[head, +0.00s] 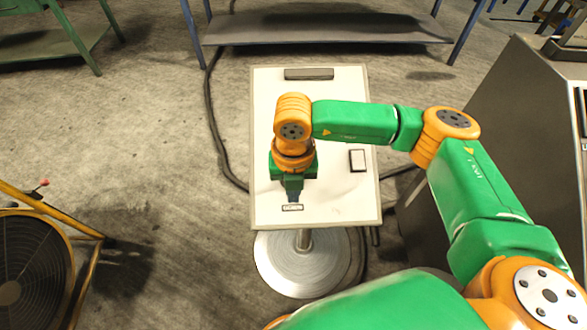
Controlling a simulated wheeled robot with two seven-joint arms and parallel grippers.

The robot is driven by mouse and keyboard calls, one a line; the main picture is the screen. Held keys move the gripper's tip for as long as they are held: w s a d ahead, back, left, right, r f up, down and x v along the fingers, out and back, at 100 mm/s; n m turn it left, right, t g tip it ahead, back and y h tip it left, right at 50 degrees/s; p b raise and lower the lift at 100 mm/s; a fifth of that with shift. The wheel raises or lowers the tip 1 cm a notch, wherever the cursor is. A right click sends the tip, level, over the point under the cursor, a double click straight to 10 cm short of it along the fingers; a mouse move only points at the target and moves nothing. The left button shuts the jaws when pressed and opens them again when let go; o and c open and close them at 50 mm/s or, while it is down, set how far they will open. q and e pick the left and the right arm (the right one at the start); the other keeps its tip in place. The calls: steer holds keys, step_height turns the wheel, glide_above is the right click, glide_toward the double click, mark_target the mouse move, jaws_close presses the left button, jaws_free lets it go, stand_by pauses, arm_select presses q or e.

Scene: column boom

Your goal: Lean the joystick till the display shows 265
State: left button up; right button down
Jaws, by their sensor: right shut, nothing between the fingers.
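A pale upright-edged panel (262,130) on a round metal pedestal carries the controls. My right arm reaches over it from the right, and my right gripper (292,198) points down near the panel's front edge, shut and empty. I cannot make out the joystick; the gripper and wrist may hide it. A small white dark-framed rectangle (357,160) sits on the panel's right side. I cannot tell whether it is the display, and no number is readable. My left gripper is not in view.
A grey cabinet (500,110) stands to the right. A fan (30,265) is at lower left. Floor left of the panel is mostly clear, with a cable.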

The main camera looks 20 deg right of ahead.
steer(key=shift+w+d+b, duration=0.2)
steer(key=shift+w+b, duration=0.15)
steer(key=shift+w, duration=0.45)
steer(key=shift+w+d+b, duration=0.25)
steer(key=shift+w+b, duration=0.05)
steer(key=shift+w, duration=0.45)
steer(key=shift+w+d+b, duration=0.2)
steer(key=shift+w+b, duration=0.15)
steer(key=shift+w, duration=0.45)
stand_by(0.9)
steer(key=s+a+r+p, duration=0.1)
steer(key=s+r+p, duration=0.3)
steer(key=r, duration=0.4)
steer(key=shift+s+p, duration=0.15)
steer(key=shift+p, duration=0.55)
steer(key=shift+a, duration=0.1)
